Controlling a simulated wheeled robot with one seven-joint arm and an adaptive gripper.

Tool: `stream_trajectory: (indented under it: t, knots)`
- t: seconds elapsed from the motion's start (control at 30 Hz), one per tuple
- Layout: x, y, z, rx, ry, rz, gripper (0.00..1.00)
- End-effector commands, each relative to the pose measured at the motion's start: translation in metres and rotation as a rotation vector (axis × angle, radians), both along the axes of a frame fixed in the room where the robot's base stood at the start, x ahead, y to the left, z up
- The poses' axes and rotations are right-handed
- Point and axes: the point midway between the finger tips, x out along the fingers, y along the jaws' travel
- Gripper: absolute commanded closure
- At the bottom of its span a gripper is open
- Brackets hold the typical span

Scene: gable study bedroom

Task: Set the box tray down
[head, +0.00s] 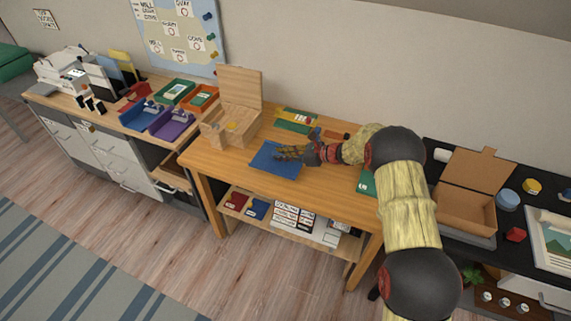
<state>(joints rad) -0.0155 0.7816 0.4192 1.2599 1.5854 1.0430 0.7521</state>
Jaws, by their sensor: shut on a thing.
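My gripper (303,153) is at the end of my arm, low over a blue mat (265,164) on the wooden desk. It is shut on a small brownish thing (286,153), which I take to be the box tray. Its outline is hard to make out against the fingers. I cannot tell whether it touches the mat. A light wooden box (213,133) with its lid raised (239,88) stands left of the mat. My arm hides the right part of the desk.
Green and yellow flat items (296,119) lie behind the mat. A side table at left holds coloured trays (146,114). A dark table at right holds an open cardboard box (468,206). The desk's front strip (225,165) is clear. Books and boxes fill the shelf below.

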Motion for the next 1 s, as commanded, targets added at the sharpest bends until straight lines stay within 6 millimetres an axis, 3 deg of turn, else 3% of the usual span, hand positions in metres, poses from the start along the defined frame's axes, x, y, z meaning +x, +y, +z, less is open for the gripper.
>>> stream_trajectory:
  t: [0.1, 0.37, 0.57, 0.93, 0.97, 1.0]
  knots:
    - [0.01, -0.006, -0.013, 0.001, -0.003, 0.0, 1.0]
    - [0.02, -0.013, -0.026, 0.0, -0.004, -0.001, 1.0]
    - [0.019, -0.012, -0.055, 0.0, -0.002, 0.0, 1.0]
    - [0.019, -0.012, -0.057, 0.0, -0.003, 0.0, 1.0]
    - [0.018, -0.012, -0.057, 0.0, -0.002, 0.0, 0.82]
    - [0.018, -0.012, -0.057, 0.0, -0.002, 0.0, 0.8]
